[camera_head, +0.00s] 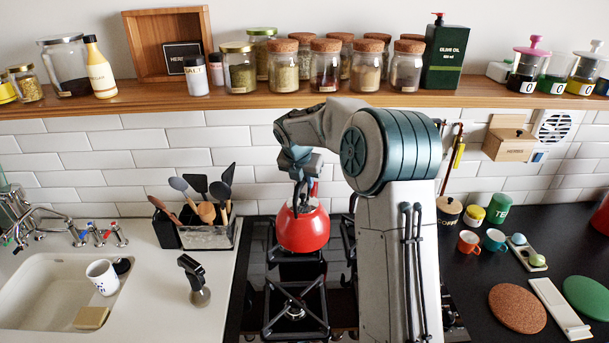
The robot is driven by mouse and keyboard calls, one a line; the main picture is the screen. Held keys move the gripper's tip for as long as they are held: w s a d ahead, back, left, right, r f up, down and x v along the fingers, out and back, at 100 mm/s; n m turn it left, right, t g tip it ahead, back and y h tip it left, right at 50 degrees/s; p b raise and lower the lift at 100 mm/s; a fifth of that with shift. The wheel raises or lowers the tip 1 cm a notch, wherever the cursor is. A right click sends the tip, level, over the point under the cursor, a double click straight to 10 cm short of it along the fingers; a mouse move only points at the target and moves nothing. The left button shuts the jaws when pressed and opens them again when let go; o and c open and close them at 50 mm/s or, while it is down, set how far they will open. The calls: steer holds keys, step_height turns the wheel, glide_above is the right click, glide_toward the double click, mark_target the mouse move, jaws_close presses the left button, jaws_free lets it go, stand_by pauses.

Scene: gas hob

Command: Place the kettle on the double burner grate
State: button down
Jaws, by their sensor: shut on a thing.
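The red kettle (303,231) is in the head view, over the rear part of the black gas hob. My gripper (299,200) is above it and shut on its handle, which my fingers partly hide. The kettle looks upright. I cannot tell whether its base touches the grate below it or hangs just above. A black burner grate (296,309) with a burner shows in front of the kettle. More grate shows just under the kettle. My arm hides most of the right side of the hob, so I cannot tell which grate is the double one.
A utensil holder (207,232) stands close to the left of the kettle. A wooden shelf (300,100) with several jars runs above. The sink (50,290) is at far left. Mugs, a cork mat (517,308) and canisters fill the right counter.

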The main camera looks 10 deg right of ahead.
mark_target(305, 203)
step_height(305, 203, down, 2)
steer(key=shift+f, duration=0.1)
steer(key=shift+w+f+p, duration=0.4)
steer(key=shift+w+p, duration=0.05)
steer(key=shift+f, duration=0.1)
steer(key=c, duration=1.3)
jaws_free()
steer(key=shift+s+f, duration=0.1)
steer(key=shift+f, duration=0.05)
